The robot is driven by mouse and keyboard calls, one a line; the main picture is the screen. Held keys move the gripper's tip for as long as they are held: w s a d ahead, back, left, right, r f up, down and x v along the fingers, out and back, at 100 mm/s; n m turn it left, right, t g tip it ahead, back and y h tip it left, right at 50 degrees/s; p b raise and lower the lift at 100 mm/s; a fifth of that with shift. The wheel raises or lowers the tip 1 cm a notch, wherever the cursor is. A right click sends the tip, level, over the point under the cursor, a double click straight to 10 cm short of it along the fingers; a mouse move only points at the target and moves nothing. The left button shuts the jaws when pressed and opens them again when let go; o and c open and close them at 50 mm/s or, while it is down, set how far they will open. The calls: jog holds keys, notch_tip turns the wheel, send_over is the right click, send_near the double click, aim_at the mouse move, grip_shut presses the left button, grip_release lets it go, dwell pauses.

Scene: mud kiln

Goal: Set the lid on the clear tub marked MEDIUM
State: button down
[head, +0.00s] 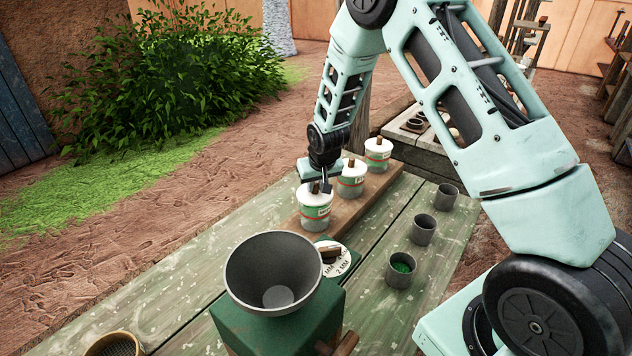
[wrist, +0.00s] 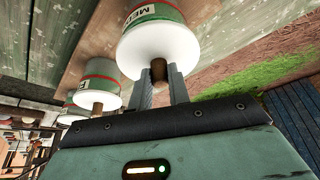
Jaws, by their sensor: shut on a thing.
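The clear tub marked MEDIUM (head: 316,218) is the nearest tub on the wooden board. Its green label, with the letters ME showing, is in the wrist view (wrist: 150,14). A white lid (head: 313,194) with a brown knob lies over the tub's mouth, and it also shows in the wrist view (wrist: 150,42). It looks level and in contact with the rim; I cannot tell whether it is fully seated. My gripper (head: 320,187) is above the lid, its two fingers shut on the knob (wrist: 158,70).
Two more lidded tubs (head: 351,186) (head: 377,153) stand behind on the board (head: 297,222). A green grinder with a grey hopper (head: 250,265) is in front. Three grey cups (head: 423,236) stand right, the nearest holding green stuff. A sieve (head: 113,345) is front left.

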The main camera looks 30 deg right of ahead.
jog(key=shift+f+b, duration=0.45)
jog(key=shift+f, duration=0.15)
dwell(0.4)
jog(key=c, duration=1.3)
grip_release()
jog(key=shift+o, duration=0.2)
jog(key=b+v, duration=0.3)
jog(key=v, duration=1.4)
jog(key=shift+r+b, duration=0.25)
jog(key=shift+b, duration=0.1)
